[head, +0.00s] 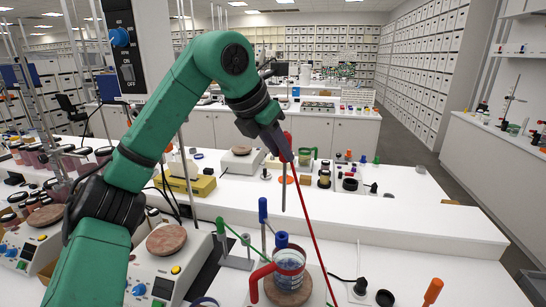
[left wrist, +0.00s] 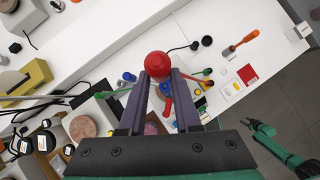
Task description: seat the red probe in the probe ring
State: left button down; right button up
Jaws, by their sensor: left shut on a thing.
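The red probe (head: 287,148) has a red handle, a thin metal rod and a red cable that trails down to the right. My left gripper (head: 277,143) is shut on its handle and holds it upright, high above the near bench. In the left wrist view the probe's red top (left wrist: 158,65) sits between the fingertips of my left gripper (left wrist: 158,80). Below is a glass beaker (head: 290,262) with a red handle on a hotplate, beside a small stand (head: 236,262) with green parts. I cannot make out the probe ring clearly. Part of my right arm shows in the left wrist view.
A blue-topped probe (head: 263,211) stands upright near the beaker. Hotplates with round brown tops (head: 165,240) are at the left. An orange-handled tool (head: 432,291) and small black pieces are at the right.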

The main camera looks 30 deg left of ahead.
aim_at(285, 185)
pick_arm(q)
jog(key=shift+s+r, duration=0.15)
jog(key=shift+s, duration=0.55)
jog(key=shift+d+f, duration=0.1)
jog(key=shift+f, duration=0.15)
jog(key=f+b, duration=0.2)
jog(key=f, duration=0.1)
jog(key=f+b, duration=0.2)
jog(key=shift+w, duration=0.3)
jog(key=shift+s+f+b, duration=0.1)
jog(key=shift+f+b, duration=0.15)
jog(key=shift+b, duration=0.05)
pick_arm(e)
jog(key=f, duration=0.1)
jog(key=s+f, duration=0.1)
jog(key=f, duration=0.2)
jog(key=shift+s+f, duration=0.25)
pick_arm(q)
jog(key=shift+r, duration=0.1)
pick_arm(e)
jog(key=shift+r, duration=0.2)
pick_arm(q)
jog(key=shift+p, duration=0.3)
